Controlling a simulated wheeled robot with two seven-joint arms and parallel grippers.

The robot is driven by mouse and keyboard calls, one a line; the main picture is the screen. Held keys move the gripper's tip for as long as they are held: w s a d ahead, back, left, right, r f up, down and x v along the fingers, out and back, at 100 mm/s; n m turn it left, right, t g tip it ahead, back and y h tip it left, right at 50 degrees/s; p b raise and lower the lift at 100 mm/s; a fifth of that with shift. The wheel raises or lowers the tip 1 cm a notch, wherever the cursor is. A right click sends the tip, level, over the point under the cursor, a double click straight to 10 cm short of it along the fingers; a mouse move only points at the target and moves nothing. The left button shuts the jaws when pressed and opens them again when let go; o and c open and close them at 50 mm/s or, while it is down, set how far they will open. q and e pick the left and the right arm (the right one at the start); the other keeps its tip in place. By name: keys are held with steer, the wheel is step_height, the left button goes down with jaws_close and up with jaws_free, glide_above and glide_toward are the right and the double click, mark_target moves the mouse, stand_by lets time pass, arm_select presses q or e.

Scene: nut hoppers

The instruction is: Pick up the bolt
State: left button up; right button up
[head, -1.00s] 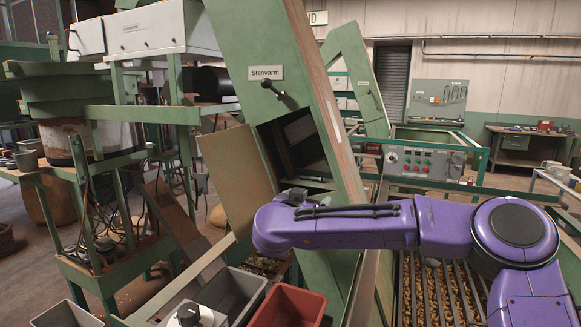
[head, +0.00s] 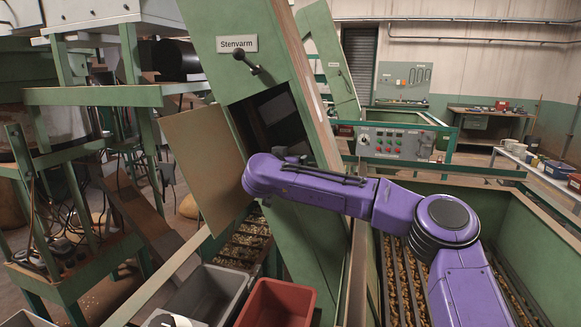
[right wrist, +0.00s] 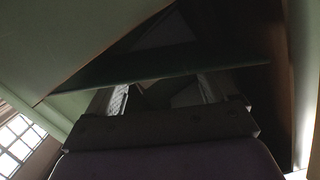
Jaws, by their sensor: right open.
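No bolt can be made out in either view. My right gripper (right wrist: 163,92) shows in the right wrist view with its two fingers apart and nothing visible between them. It points into a dark space in front of a green crossbar (right wrist: 150,70). In the head view my purple right arm reaches from the right to the dark opening (head: 277,112) of the leaning green chute labelled Stenvarm. The gripper itself is mostly hidden there behind my wrist. The inside of the opening is too dark to read. My left gripper is in neither view.
A tan panel (head: 205,165) stands left of the opening. A red bin (head: 278,303) and a grey bin (head: 203,292) sit below my arm. A control panel (head: 395,143) with buttons stands behind it. Green frames (head: 70,260) crowd the left side.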

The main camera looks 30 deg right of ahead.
steer(key=shift+s, duration=0.35)
steer(key=shift+s+d+r, duration=0.1)
steer(key=c, duration=0.8)
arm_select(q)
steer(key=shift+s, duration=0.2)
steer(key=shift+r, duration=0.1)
arm_select(e)
step_height(320, 180, up, 4)
steer(key=p, duration=0.4)
steer(key=shift+r+p, duration=0.25)
steer(key=shift+p, duration=0.05)
steer(key=shift+s+a+r+p, duration=0.3)
steer(key=shift+a+r+p, duration=0.25)
steer(key=shift+a+r, duration=0.35)
arm_select(q)
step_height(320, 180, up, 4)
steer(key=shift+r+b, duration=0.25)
steer(key=shift+b, duration=0.3)
arm_select(e)
steer(key=s+a+r, duration=0.2)
steer(key=a, duration=0.1)
steer(key=s+a+r, duration=0.2)
steer(key=a, duration=0.1)
steer(key=s+a+r, duration=0.2)
steer(key=s+a, duration=0.1)
steer(key=a, duration=0.1)
steer(key=shift+r, duration=0.35)
